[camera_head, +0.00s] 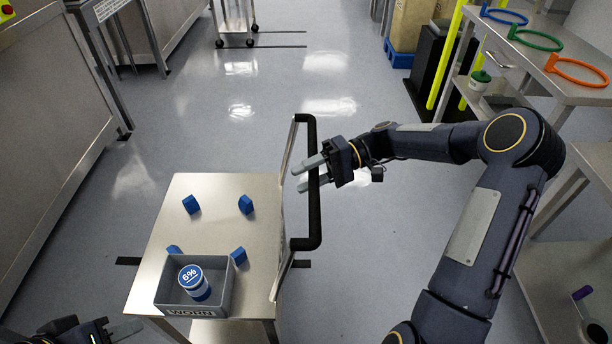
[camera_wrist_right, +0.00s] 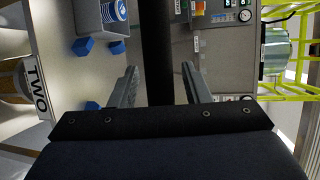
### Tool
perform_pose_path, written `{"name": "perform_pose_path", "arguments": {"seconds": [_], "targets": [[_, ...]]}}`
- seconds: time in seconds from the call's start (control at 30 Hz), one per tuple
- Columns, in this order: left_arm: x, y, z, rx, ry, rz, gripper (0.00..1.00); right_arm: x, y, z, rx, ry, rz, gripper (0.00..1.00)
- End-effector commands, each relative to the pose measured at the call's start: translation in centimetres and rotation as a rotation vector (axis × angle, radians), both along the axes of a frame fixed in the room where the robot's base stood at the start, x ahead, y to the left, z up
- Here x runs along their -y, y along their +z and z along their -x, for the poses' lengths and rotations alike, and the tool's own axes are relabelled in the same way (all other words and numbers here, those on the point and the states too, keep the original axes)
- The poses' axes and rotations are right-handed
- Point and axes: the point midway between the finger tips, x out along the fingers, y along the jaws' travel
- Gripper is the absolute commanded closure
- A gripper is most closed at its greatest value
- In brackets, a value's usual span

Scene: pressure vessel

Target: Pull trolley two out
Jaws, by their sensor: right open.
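Trolley two (camera_head: 160,235) stands at lower centre in the head view, with a steel top and a black handle (camera_head: 313,225) on its right side. A label reading TWO (camera_wrist_right: 36,84) shows at the left of the right wrist view. My right gripper (camera_head: 303,175) is at the handle, its fingers pointing left over the trolley side. In the right wrist view the black handle bar (camera_wrist_right: 157,50) runs between the two open fingers, with gaps on both sides. My left gripper (camera_head: 110,332) is at the bottom left corner, partly cut off.
The trolley top carries a grey WORN box (camera_head: 222,295) with a blue-and-white 6% container (camera_head: 193,281) in it, plus several blue blocks (camera_head: 191,204). A bench with coloured rings (camera_head: 577,70) stands at right, a steel cabinet (camera_head: 45,130) at left.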

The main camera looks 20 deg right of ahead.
Motion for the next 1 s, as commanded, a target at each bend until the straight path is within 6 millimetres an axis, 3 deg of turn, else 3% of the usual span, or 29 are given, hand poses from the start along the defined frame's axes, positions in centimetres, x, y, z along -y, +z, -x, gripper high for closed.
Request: {"name": "perform_pose_path", "arguments": {"seconds": [0.3, 0.5, 1.0], "targets": [[0.0, -0.1, 0.0, 0.000, 0.000, 0.000, 0.64, 5.0, 0.8, -0.5, 0.000, -0.006, 0.002, 0.57], [0.0, -0.1, 0.0, 0.000, 0.000, 0.000, 0.64, 7.1, 1.2, -0.6, 0.000, -0.003, 0.002, 0.57], [0.0, -0.1, 0.0, 0.000, 0.000, 0.000, 0.64, 7.4, 1.3, -0.6, -0.001, -0.001, 0.001, 0.57]]}}
